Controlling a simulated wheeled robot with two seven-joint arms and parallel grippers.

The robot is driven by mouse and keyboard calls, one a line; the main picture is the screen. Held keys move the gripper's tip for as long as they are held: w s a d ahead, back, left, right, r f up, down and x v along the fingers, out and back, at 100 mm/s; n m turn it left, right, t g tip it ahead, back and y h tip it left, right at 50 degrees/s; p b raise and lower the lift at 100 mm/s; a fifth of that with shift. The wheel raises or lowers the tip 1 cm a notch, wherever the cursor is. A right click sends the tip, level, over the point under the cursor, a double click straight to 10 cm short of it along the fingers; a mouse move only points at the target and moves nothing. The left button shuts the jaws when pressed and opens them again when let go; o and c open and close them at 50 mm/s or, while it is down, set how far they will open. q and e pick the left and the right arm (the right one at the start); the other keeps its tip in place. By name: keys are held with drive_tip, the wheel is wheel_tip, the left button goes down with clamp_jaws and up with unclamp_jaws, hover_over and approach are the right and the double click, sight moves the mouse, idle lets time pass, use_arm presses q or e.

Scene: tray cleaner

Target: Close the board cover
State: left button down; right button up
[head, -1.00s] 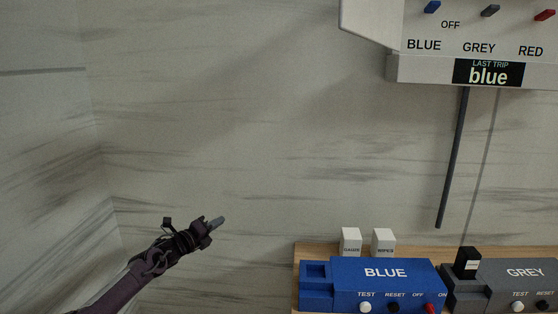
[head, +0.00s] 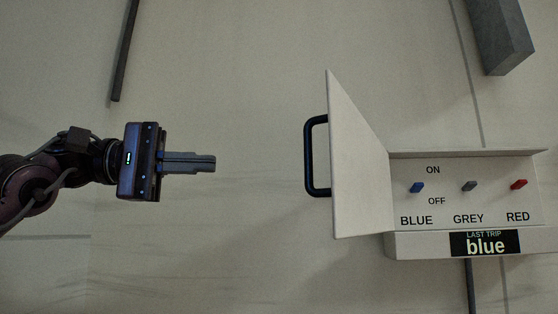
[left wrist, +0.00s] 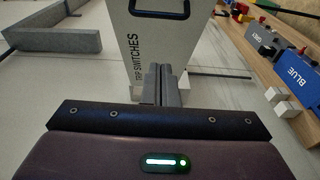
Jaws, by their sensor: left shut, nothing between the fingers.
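The board cover (head: 357,165) stands swung open on the left side of the switch board (head: 400,245) in the head view. Its dark handle (head: 311,156) faces left, toward my left gripper. In the left wrist view the cover (left wrist: 153,50) shows the words "TRIP SWITCHES", with the handle (left wrist: 160,12) at the top edge. My left gripper (head: 214,163) is shut and empty, apart from the handle and to its left in the head view. Inside the board are a blue switch (head: 417,187), a grey switch (head: 469,185) and a red switch (head: 519,184). My right gripper is not in view.
A display on the board's lower edge (head: 485,243) reads "LAST TRIP blue". In the left wrist view, blue (left wrist: 291,75) and grey (left wrist: 262,38) units stand on a wooden shelf at the right. The wall between gripper and handle is clear.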

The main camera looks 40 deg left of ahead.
use_arm(q)
drive_tip(key=s+d+p+x, duration=0.1)
drive_tip(key=p+x, duration=0.5)
drive_tip(key=x, duration=0.6)
drive_tip(key=shift+s+d, duration=0.35)
drive_tip(key=shift+s, duration=0.1)
drive_tip(key=shift+f, duration=0.1)
